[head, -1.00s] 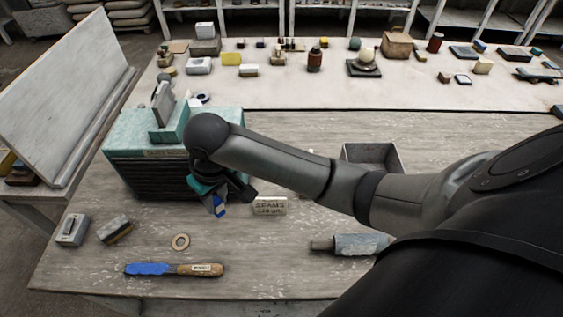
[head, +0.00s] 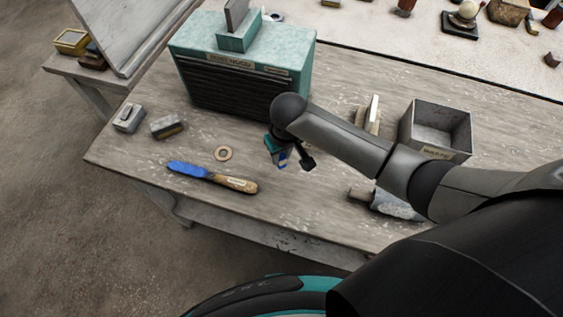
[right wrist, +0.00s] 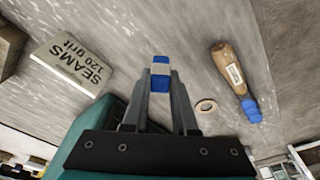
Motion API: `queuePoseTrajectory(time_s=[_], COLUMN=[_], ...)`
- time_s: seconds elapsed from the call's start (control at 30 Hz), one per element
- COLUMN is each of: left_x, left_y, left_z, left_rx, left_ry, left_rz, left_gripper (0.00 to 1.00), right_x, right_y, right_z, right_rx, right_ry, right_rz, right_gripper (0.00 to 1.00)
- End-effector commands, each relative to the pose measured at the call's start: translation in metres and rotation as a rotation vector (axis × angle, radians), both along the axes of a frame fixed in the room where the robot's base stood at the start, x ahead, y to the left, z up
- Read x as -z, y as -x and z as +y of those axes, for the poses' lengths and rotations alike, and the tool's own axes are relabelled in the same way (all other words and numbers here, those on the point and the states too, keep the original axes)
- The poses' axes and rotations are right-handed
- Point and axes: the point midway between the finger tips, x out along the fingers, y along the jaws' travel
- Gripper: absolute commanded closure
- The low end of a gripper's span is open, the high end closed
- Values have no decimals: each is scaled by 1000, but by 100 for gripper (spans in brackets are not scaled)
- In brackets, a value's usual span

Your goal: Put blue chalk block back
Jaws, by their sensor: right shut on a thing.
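The blue chalk block (right wrist: 160,74) is between the fingertips of my right gripper (right wrist: 160,88) in the right wrist view; it has a pale band around its middle. In the head view my right gripper (head: 286,160) is in front of the teal cabinet's right corner, over the worktable, and a bit of the blue block (head: 283,162) shows at its tips. The gripper is shut on the block and holds it over the table; the exact height is hard to tell. My left gripper is not in view.
The teal cabinet (head: 240,69) stands behind. A blue-bladed tool (head: 205,177), a wooden ring (head: 223,153) and two small blocks lie to the left. An open grey box (head: 437,130) is at right. A block labelled "SEAMS 120 grit" (right wrist: 72,64) lies near the gripper.

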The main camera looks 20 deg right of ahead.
Motion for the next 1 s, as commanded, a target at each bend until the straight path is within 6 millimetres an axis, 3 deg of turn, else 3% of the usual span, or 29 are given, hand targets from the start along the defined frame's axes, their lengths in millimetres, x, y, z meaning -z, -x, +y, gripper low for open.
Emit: queuePoseTrajectory(time_s=[0.3,0.7,0.73,1.0], left_x=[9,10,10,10], left_y=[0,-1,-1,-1], left_z=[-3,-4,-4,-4], left_rx=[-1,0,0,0], left_ry=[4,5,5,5], left_rz=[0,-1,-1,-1], left_gripper=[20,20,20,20], right_x=[38,42,41,41], right_y=[0,0,0,0], right_z=[0,0,0,0], right_rx=[0,-1,-1,0], right_ry=[2,1,1,1], right_rz=[1,1,0,1], right_gripper=[100,100,71,44])
